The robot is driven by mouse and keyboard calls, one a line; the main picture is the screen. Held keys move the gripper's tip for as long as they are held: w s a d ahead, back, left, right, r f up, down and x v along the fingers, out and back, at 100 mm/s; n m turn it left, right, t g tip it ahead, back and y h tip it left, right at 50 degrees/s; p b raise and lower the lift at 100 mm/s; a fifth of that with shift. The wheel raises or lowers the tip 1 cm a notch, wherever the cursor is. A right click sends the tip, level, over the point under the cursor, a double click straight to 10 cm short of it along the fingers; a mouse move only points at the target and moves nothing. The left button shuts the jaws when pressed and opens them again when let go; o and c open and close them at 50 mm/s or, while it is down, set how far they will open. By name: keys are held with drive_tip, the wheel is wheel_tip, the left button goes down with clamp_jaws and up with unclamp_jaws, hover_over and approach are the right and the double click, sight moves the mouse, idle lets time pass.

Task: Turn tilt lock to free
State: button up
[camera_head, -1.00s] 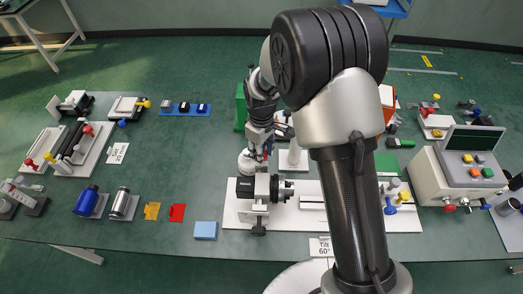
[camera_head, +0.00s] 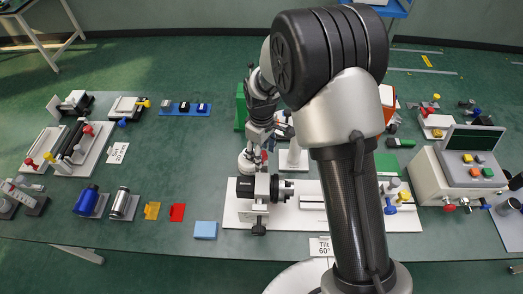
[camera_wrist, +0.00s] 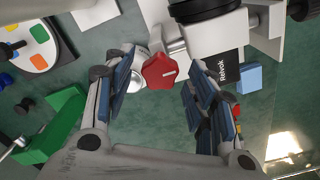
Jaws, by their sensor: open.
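A red knob (camera_wrist: 160,71) with a pale line across its face sits ahead of my gripper in the wrist view, on a white fixture beside a dark cylinder (camera_wrist: 202,10). I take it as the tilt lock; no label on it is readable. In the head view only a small red patch (camera_head: 264,156) of it shows behind the black and white fixture (camera_head: 260,190). My gripper (camera_wrist: 164,92) is open, its blue-padded fingers spread to either side of the knob and apart from it. In the head view my gripper (camera_head: 267,143) is small and partly hidden.
A "Tilt 60°" card (camera_head: 321,247) stands at the table's front edge. A blue block (camera_head: 205,230) lies left of the fixture's white base. A green block (camera_wrist: 50,128) stands left of my gripper in the wrist view. A control box (camera_head: 466,171) stands at the right.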

wheel_tip(320, 180, up, 12)
idle(0.6)
